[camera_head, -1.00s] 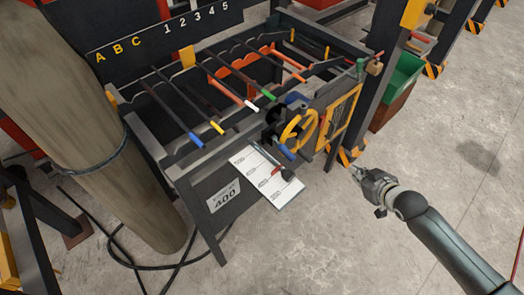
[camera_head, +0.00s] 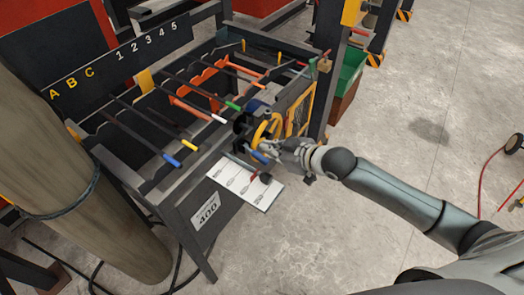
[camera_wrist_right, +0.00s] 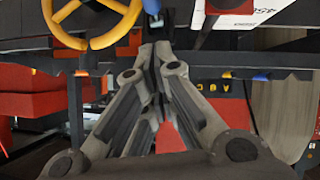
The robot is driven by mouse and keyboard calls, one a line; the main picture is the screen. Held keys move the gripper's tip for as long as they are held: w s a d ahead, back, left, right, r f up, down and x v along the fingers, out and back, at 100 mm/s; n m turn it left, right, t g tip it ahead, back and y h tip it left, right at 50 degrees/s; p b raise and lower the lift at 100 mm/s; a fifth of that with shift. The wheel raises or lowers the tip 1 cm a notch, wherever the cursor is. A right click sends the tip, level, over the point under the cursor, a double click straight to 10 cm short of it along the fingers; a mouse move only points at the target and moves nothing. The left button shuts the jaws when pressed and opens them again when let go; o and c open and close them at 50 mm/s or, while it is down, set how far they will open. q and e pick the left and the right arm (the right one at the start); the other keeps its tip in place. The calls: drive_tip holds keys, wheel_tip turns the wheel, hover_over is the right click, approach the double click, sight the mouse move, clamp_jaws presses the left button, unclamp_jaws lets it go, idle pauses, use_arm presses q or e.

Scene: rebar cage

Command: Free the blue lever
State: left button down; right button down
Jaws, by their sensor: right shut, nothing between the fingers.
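The blue lever (camera_head: 259,157) shows as a short blue handle on the near right side of the rack, just below the yellow handwheel (camera_head: 262,128). My right gripper (camera_head: 267,149) is at the lever and wheel, its fingertips close by the blue handle. Whether they touch it I cannot tell. In the right wrist view my right gripper (camera_wrist_right: 152,52) is shut with nothing between the fingers, and a blue piece (camera_wrist_right: 151,7) is beyond its tips, beside the yellow wheel (camera_wrist_right: 97,38). My left gripper is not in view.
The dark rack (camera_head: 150,197) holds several rods with coloured ends, including a blue-tipped rod (camera_head: 172,161). A white chart (camera_head: 240,184) hangs off its front. A padlock (camera_head: 324,64) hangs at the back right post. A green bin (camera_head: 351,62) stands behind.

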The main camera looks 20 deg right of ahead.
drive_tip(key=p, duration=0.1)
hover_over(258, 157)
drive_tip(key=s, duration=0.2)
wheel_tip(258, 157, down, 4)
drive_tip(key=shift+w+d+f, duration=0.15)
drive_tip(key=shift+d+f, duration=0.3)
drive_tip(key=shift+f, duration=0.4)
drive_tip(key=shift+f, duration=0.2)
drive_tip(key=shift+s+d+f+b, duration=0.15)
drive_tip(key=shift+s+f+b, duration=0.05)
drive_tip(key=shift+f+b, duration=0.5)
drive_tip(key=shift+f+t+b, duration=0.2)
drive_tip(key=shift+t+b, duration=0.2)
drive_tip(key=shift+b, duration=0.05)
drive_tip(key=shift+f, duration=0.1)
drive_tip(key=shift+y, duration=0.3)
